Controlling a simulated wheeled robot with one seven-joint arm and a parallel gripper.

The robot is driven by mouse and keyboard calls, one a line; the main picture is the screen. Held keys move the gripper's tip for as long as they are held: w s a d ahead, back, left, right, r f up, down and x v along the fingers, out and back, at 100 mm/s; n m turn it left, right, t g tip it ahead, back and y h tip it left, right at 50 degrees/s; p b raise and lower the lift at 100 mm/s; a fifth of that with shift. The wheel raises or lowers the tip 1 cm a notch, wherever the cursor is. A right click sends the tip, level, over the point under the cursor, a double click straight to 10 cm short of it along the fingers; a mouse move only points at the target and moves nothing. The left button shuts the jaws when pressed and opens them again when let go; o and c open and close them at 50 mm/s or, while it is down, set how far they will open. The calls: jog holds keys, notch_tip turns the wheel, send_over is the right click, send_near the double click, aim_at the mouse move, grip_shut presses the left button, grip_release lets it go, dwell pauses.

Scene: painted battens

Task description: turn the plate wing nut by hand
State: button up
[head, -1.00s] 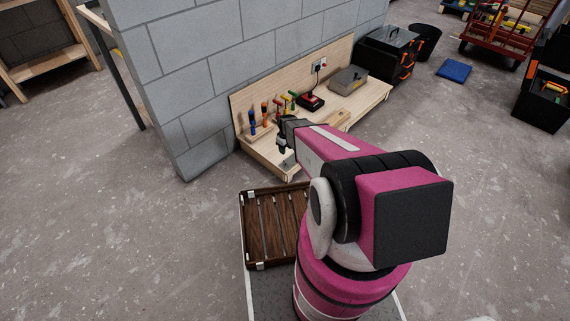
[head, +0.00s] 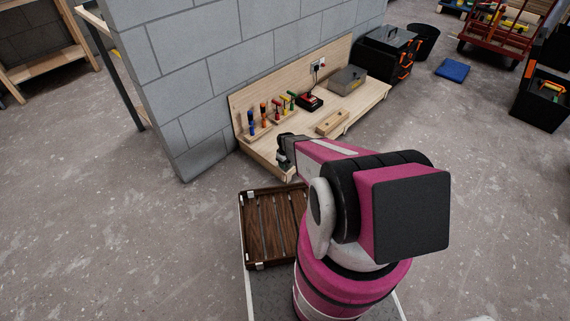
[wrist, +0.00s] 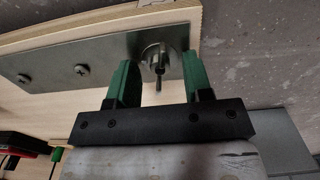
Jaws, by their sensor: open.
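The wing nut (wrist: 158,57) is a small dark metal piece on a round washer near the right end of the grey metal plate (wrist: 107,62) in the wrist view. The plate lies on pale wood and shows two screw heads to the left. My gripper (wrist: 160,76) is open, with one green finger on each side of the wing nut. I cannot tell whether either finger touches it. In the head view my gripper (head: 284,154) is over the bench's near end and hides the plate and nut.
The wooden bench (head: 361,108) carries a row of upright coloured-handle tools (head: 264,113), a red and black device (head: 310,102), a grey box (head: 347,80) and a wooden block (head: 332,122). A block wall (head: 190,70) stands behind. A slatted brown tray (head: 270,229) is nearer me.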

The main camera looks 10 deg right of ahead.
grip_shut()
jog(key=shift+m, duration=0.3)
jog(key=m, duration=0.3)
jog(key=shift+m, duration=0.4)
jog(key=m, duration=0.3)
jog(key=shift+m, duration=0.3)
jog(key=m, duration=0.3)
jog(key=shift+m, duration=2.1)
